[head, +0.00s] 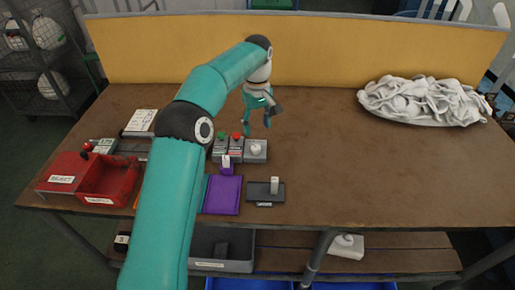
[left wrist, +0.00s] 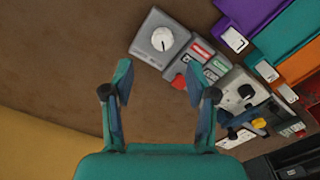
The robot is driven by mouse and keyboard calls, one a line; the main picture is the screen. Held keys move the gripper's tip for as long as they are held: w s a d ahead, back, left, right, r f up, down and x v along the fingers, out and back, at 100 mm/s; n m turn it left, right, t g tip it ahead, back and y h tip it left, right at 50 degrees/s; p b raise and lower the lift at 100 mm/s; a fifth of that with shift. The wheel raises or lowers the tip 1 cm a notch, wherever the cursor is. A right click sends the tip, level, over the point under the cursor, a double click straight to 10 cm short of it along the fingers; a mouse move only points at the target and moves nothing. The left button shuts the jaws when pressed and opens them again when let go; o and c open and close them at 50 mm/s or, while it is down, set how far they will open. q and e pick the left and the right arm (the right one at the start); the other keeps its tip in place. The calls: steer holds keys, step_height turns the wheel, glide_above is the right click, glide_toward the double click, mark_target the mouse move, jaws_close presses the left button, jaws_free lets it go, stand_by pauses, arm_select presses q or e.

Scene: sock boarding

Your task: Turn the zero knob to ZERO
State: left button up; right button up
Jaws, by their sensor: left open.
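The zero knob (head: 256,149) is a round white dial on top of a small grey box (head: 248,158) standing on the brown table. In the left wrist view the white knob (left wrist: 162,39) lies beyond the fingertips, with a dark pointer mark on its face; the lettering on the box is too small to read. My left gripper (head: 257,125) is open and empty, pointing down above the table, just behind the box in the head view. In the left wrist view its two fingers (left wrist: 160,82) are apart, with bare table between them. My right gripper is not in view.
Grey button boxes (head: 228,148) with red and green buttons stand left of the knob box. A purple board (head: 222,195) and a dark plate with a white lever (head: 265,191) lie in front. Red bins (head: 110,182) stand left; white socks (head: 425,101) are heaped right.

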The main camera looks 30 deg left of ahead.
mark_target(256, 146)
arm_select(q)
step_height(256, 146, down, 8)
steer(key=shift+s+a+f, duration=0.1)
steer(key=shift+f, duration=0.15)
